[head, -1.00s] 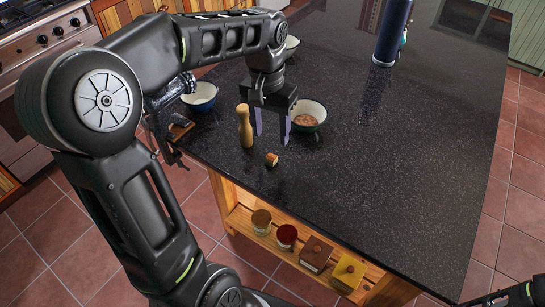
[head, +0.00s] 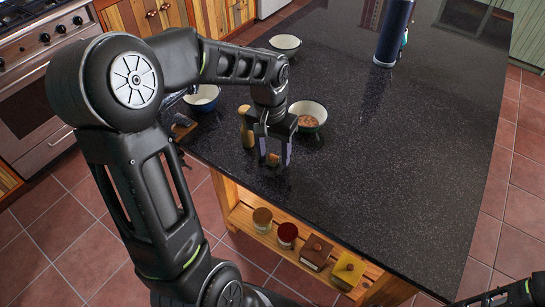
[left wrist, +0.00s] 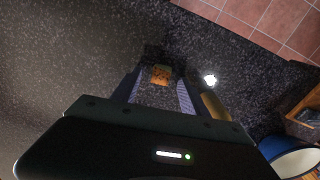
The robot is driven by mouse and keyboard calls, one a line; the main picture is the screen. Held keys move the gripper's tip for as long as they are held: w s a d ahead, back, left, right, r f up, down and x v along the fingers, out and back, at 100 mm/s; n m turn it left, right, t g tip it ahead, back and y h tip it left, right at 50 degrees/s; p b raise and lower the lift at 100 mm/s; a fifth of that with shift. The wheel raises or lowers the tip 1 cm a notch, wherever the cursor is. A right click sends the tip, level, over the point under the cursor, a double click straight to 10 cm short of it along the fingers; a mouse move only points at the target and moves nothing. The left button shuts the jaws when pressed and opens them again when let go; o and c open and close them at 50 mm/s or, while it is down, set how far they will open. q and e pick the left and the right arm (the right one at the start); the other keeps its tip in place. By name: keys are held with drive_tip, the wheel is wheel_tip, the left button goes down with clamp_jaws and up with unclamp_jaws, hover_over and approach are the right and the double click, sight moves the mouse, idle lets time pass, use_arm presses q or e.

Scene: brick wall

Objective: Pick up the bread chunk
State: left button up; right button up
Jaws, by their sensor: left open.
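The bread chunk (head: 273,159) is a small brown piece on the dark speckled countertop, near its front left edge. My left gripper (head: 275,160) points down over it with its jaws open, one finger on each side of the chunk. In the left wrist view the orange-brown bread chunk (left wrist: 160,75) shows between the fingertips of the left gripper (left wrist: 158,92). I cannot tell whether the fingers touch it. My right gripper is not in view.
A wooden mill (head: 246,128) stands close to the left gripper, partly hidden. A bowl with food (head: 308,112) is just behind it. Two other bowls (head: 203,98) (head: 285,43) and a blue bottle (head: 394,32) stand farther off. The countertop (head: 400,150) to the right is clear.

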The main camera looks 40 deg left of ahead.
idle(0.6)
use_arm(q)
clamp_jaws()
idle(0.3)
